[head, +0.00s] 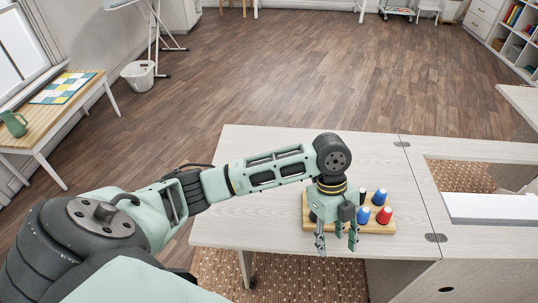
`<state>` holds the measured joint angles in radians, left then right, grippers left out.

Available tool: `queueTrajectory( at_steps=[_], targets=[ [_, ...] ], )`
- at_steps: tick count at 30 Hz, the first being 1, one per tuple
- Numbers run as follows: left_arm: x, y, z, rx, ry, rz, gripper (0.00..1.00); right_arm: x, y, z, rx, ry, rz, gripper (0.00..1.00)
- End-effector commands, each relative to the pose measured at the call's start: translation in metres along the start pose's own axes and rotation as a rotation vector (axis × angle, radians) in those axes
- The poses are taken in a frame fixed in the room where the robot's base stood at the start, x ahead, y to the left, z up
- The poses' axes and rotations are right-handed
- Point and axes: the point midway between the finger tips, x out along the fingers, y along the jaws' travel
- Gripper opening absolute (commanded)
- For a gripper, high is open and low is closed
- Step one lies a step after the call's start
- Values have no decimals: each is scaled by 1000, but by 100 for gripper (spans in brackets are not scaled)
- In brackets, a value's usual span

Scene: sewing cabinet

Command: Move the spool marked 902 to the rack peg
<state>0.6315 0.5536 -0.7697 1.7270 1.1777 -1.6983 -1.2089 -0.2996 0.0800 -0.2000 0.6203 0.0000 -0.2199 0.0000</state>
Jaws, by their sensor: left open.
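A wooden rack (393,228) with pegs stands on the pale cabinet top. Spools stand on it to the right of my gripper: two blue ones (379,196) and a red one (384,215), with a dark one (362,195) close to the gripper. No number can be read on any spool, so I cannot tell which is 902. My left gripper (336,243) points down at the front left of the rack, fingers apart, with nothing visible between them. My right gripper is not in view.
The cabinet top (270,215) is clear left of the rack. To the right is an opening with a white machine bed (490,208) in it. Hinges (436,238) mark the panel seam.

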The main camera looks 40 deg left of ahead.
Motion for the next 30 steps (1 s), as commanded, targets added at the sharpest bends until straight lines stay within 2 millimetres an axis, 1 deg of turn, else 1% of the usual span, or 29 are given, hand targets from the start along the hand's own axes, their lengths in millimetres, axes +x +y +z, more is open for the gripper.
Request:
queueTrajectory(
  at_steps=[1, 3, 12, 20, 26, 30],
  targets=[
    [9, 4, -7, -26, 5, -10, 45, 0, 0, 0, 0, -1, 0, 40],
    [18, 6, -13, -68, 5, -29, 45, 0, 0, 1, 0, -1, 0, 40],
    [47, 20, -34, -280, 16, -121, 45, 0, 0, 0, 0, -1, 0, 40],
    [62, 35, -45, -502, 35, -209, 45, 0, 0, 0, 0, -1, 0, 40],
    [68, 50, -46, -697, 46, -277, 45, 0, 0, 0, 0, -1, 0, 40],
    [69, 62, -42, -845, 51, -326, 45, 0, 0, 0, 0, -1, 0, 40]
  ],
)
